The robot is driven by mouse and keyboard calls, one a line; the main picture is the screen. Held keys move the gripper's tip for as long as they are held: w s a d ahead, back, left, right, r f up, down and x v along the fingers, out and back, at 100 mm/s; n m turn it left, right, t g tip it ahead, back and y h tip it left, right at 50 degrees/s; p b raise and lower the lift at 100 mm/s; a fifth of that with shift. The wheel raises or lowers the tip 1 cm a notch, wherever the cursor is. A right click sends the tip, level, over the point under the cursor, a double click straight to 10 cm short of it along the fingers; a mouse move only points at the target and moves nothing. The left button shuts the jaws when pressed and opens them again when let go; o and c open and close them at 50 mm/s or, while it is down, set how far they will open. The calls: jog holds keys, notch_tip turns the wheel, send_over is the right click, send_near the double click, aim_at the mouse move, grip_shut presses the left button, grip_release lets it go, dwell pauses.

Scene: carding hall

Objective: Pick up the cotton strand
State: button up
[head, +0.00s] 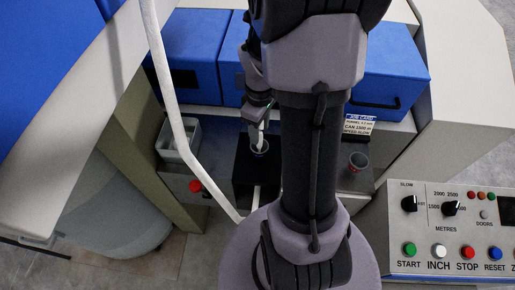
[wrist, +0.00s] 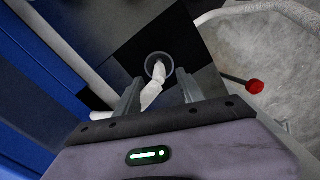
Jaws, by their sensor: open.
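A short white cotton strand (wrist: 151,93) stands out of a round grey funnel (wrist: 172,64) in the wrist view. It leans back between the two fingers of my gripper (wrist: 159,84). The fingers are open, with a gap visible on either side of the strand. In the head view my gripper (head: 262,108) points down just above the funnel (head: 259,149), which sits on a black block. The strand (head: 261,137) shows there as a small white piece, partly hidden by my gripper and arm.
A long white rope (head: 171,90) hangs left of my arm. A red knob (head: 195,186) sticks out left of the funnel.

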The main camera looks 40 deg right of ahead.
aim_at(260, 139)
notch_tip(260, 139, down, 6)
jog(key=b, duration=0.2)
jog(key=shift+s+d+r+b, duration=0.1)
jog(key=shift+d+r+b, duration=0.05)
jog(key=shift+b, duration=0.25)
jog(key=shift+r, duration=0.15)
jog(key=shift+c, duration=0.7)
grip_shut()
jog(key=shift+r, duration=0.1)
